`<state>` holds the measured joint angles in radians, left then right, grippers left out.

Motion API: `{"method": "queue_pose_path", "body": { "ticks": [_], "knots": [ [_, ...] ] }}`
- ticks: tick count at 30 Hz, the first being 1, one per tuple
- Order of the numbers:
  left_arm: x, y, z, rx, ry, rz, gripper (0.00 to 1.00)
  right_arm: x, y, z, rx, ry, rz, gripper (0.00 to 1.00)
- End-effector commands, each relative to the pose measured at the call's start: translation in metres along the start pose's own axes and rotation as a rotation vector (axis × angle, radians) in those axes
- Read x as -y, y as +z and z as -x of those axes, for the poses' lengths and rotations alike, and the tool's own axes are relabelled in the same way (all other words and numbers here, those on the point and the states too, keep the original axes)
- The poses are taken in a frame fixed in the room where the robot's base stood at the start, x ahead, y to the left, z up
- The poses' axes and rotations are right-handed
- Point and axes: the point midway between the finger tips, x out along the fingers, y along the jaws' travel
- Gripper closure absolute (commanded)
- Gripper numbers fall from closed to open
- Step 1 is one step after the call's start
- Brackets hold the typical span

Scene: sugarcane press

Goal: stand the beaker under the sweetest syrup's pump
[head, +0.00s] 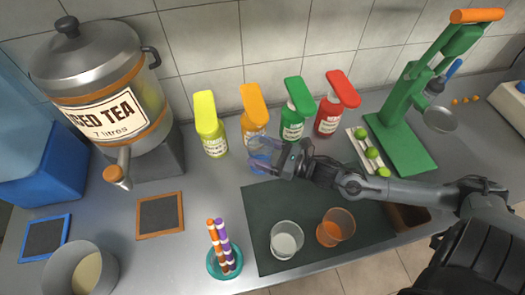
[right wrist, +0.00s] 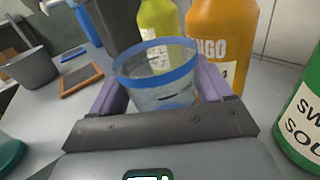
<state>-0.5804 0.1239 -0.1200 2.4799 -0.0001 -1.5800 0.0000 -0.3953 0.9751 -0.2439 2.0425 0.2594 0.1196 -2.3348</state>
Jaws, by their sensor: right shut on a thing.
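A clear beaker with a blue rim (head: 259,160) is just in front of the orange-pump bottle (head: 253,128), near the edge of the dark mat. My right gripper (head: 278,160) is shut on it from the right. In the right wrist view the beaker (right wrist: 158,78) is upright between my fingers and looks empty; I cannot tell whether it touches the counter. Behind it are the yellow bottle (right wrist: 159,22) and the orange bottle (right wrist: 222,45), whose label ends in "NGO". The other pump bottles are yellow (head: 213,142), green (head: 292,125) and red (head: 327,118). My left gripper is out of view.
The dark mat (head: 265,215) holds a cup of pale liquid (head: 286,240) and an orange-tinted cup (head: 335,228). A tray of limes (head: 370,150) and a green press (head: 400,120) are to the right. The iced tea dispenser (head: 105,90) is at left.

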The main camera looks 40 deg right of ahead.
Motion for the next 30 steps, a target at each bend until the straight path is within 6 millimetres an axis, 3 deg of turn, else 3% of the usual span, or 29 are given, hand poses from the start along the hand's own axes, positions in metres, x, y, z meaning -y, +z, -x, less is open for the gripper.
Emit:
{"method": "queue_pose_path", "body": {
  "ticks": [3, 14, 30],
  "knots": [
    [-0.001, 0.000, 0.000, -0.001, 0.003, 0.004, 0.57, 0.000, -0.001, 0.000, 0.000, 0.000, 0.000, 0.10],
    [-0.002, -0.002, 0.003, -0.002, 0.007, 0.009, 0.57, 0.000, 0.004, 0.000, 0.000, 0.000, 0.000, 0.10],
    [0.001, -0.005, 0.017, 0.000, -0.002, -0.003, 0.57, 0.000, 0.002, 0.055, -0.004, 0.000, -0.002, 0.10]
  ]
}}
